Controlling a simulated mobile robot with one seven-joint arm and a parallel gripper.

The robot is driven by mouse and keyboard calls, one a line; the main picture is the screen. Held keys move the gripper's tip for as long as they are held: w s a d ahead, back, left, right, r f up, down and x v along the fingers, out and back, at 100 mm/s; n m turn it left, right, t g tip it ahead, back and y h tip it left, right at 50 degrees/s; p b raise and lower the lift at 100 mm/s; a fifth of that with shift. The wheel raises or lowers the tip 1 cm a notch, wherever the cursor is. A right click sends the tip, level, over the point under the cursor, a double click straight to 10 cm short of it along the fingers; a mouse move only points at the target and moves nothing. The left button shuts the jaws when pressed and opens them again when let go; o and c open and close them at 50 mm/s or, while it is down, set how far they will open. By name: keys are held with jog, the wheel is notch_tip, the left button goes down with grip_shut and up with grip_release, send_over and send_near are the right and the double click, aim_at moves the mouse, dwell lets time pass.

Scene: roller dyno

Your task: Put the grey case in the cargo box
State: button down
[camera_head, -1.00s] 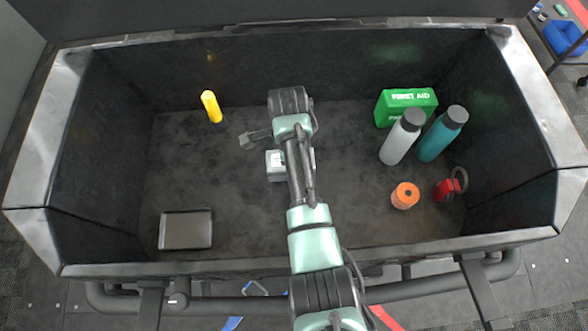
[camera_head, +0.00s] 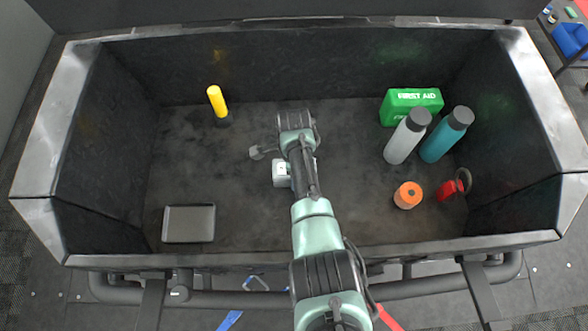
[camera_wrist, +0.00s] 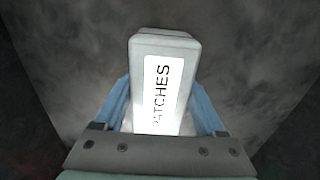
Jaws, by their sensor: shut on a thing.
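The grey case (camera_wrist: 165,85) is a light grey box with a white label reading PATCHES. In the wrist view my gripper (camera_wrist: 160,112) has its two blue fingers on either side of it, shut on it. In the head view the case (camera_head: 280,173) shows partly beside my wrist, over the middle of the cargo box floor; my arm hides the rest and most of the gripper. The cargo box (camera_head: 112,130) is a wide dark open box with grey-metal rims. I cannot tell whether the case touches its floor.
In the box stand a yellow flashlight (camera_head: 217,101), a green first aid box (camera_head: 411,105), a grey bottle (camera_head: 405,140), a teal bottle (camera_head: 442,140), an orange roll (camera_head: 407,195) and a red item (camera_head: 447,190). A dark flat tray-like thing (camera_head: 188,223) lies front left. Floor left of centre is clear.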

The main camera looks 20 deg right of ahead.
jog(key=shift+f, duration=0.2)
grip_release()
jog(key=shift+r, duration=0.15)
